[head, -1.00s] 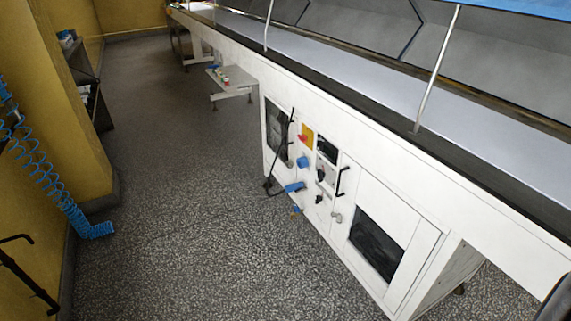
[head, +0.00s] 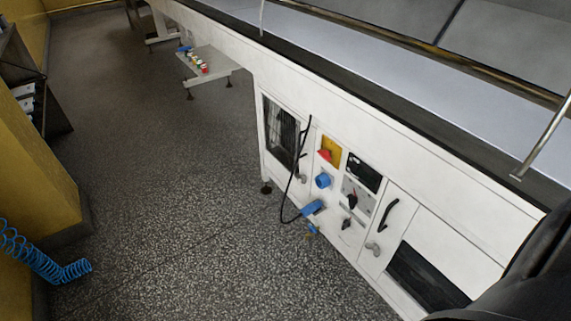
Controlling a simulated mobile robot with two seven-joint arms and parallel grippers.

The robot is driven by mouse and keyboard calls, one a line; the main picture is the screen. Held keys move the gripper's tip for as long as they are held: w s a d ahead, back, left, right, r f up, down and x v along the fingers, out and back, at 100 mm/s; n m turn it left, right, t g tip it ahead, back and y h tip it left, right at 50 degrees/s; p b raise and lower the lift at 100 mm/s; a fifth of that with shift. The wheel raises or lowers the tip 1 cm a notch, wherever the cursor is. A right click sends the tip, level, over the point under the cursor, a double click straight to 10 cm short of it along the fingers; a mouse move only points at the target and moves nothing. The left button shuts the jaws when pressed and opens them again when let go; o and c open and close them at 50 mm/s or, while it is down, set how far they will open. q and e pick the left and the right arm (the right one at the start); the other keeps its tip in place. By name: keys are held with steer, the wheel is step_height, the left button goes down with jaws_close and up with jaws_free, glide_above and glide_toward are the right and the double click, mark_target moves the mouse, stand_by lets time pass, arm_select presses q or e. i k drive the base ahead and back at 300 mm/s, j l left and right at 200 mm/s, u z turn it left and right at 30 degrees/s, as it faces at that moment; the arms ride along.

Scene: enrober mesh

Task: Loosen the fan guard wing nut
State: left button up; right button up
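The white machine cabinet (head: 345,128) runs diagonally from the back left to the lower right. A dark framed opening with a grille-like face (head: 281,132) sits at the left of its front; I cannot tell if this is the fan guard. A second dark opening (head: 428,278) is at the lower right. Small grey knobs or latches (head: 373,248) show on the front, and another is beside the left opening (head: 301,178). I cannot make out a wing nut. Neither gripper is in view; a dark part, probably of my arm, fills the lower right corner.
The panel carries a red switch on yellow (head: 331,150), a blue socket (head: 323,181), a blue plug (head: 313,207) on a hanging black cable and a black handle (head: 388,214). A blue coiled hose (head: 45,262) is at the left. The speckled floor (head: 180,210) between is clear.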

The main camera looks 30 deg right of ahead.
mark_target(303, 177)
steer(key=i+z, duration=0.15)
steer(key=i, duration=0.35)
steer(key=i+j+z, duration=0.2)
steer(key=i, duration=0.25)
steer(key=i+j+z, duration=0.15)
steer(key=i, duration=0.3)
steer(key=i+j+z, duration=0.1)
steer(key=z, duration=0.35)
steer(key=i+j+z, duration=0.2)
steer(key=z, duration=0.2)
steer(key=i+j+z, duration=0.25)
steer(key=z, duration=0.2)
steer(key=i+j+z, duration=0.1)
steer(key=j+z, duration=0.2)
steer(key=z, duration=0.15)
